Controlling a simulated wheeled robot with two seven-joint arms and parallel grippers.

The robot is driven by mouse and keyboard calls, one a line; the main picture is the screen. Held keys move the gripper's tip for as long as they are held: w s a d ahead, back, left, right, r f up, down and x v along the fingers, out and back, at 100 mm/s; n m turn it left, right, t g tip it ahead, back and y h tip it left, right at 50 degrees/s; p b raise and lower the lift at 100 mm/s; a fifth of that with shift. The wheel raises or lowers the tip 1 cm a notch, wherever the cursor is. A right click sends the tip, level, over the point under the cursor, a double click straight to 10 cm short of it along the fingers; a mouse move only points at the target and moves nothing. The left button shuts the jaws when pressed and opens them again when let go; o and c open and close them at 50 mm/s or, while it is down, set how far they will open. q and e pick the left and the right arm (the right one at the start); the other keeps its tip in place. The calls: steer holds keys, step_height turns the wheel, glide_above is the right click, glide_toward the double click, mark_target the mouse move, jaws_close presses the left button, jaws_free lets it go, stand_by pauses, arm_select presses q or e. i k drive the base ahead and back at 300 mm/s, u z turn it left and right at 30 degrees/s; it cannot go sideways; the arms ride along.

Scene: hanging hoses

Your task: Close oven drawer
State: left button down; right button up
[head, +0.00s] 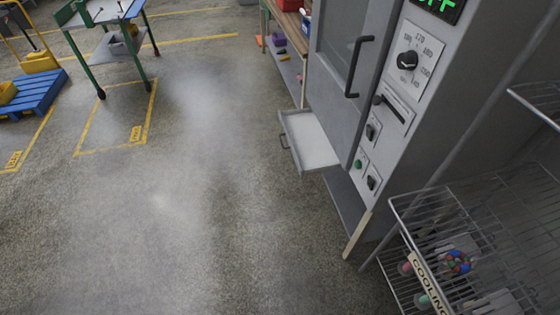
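The oven (345,95) is a tall grey cabinet at the right of the head view, with a windowed door and a control panel. Its drawer (310,140) sticks out low on the front, below the door, and stands open. The drawer's pale inside looks empty. A small dark handle (284,141) is on the drawer's outer front face. Neither of my grippers is in view.
A wire rack (480,205) labelled cooling stands at the lower right, close to the oven, with several small coloured items. Shelving (285,65) stands beyond the oven. A green-legged cart (110,45) and blue pallet (35,92) are far left. The floor before the drawer is clear.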

mark_target(313, 152)
steer(key=u, duration=0.5)
steer(key=i, duration=0.6)
steer(key=z, duration=1.95)
